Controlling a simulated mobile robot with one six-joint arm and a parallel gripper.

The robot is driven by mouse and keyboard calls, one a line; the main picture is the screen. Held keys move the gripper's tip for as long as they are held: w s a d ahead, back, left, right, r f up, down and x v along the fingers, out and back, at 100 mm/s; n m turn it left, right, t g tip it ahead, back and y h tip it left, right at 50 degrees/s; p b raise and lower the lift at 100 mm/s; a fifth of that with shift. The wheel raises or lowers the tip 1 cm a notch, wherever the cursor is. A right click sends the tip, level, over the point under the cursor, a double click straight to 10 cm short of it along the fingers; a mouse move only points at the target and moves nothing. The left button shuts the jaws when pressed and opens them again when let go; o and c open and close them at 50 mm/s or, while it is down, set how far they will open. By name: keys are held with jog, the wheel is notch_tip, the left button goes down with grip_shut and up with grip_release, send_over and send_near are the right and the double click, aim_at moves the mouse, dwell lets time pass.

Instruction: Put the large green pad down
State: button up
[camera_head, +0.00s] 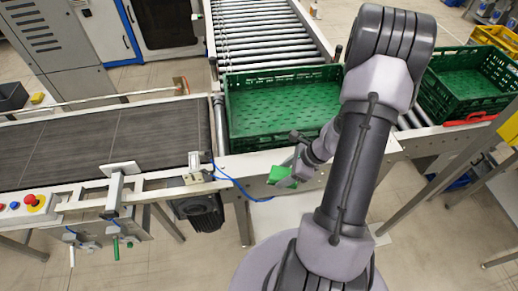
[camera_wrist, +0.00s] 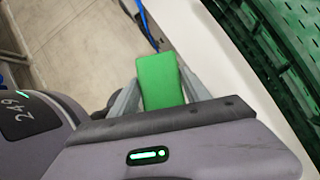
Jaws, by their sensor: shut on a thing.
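The large green pad (camera_wrist: 160,81) is between the two fingers of my gripper (camera_wrist: 158,88) in the wrist view, and the fingers are shut on it. In the head view the pad (camera_head: 280,175) shows as a small green block at the end of my arm, in front of the conveyor's near side rail. My gripper is mostly hidden there behind my wrist. The pad is held in the air, apart from the green crate behind it.
An empty green crate (camera_head: 283,135) stands on the roller conveyor (camera_head: 262,35); its mesh wall shows in the wrist view (camera_wrist: 290,50). A dark belt (camera_head: 105,145) lies left. Another green crate (camera_head: 470,80) stands right. A blue cable (camera_head: 232,184) hangs near the pad.

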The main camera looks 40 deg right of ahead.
jog(key=p, duration=0.1)
send_over(258, 161)
jog(key=s+d, duration=0.1)
jog(key=s, duration=0.1)
jog(key=shift+w+d+f, duration=0.1)
jog(key=shift+w+f, duration=0.05)
jog(key=shift+f, duration=0.5)
jog(key=f, duration=0.3)
jog(key=shift+w+f, duration=0.2)
jog(key=shift+f, duration=0.1)
jog(key=shift+f+b, duration=0.15)
jog(key=shift+b, duration=0.15)
jog(key=o, duration=1.3)
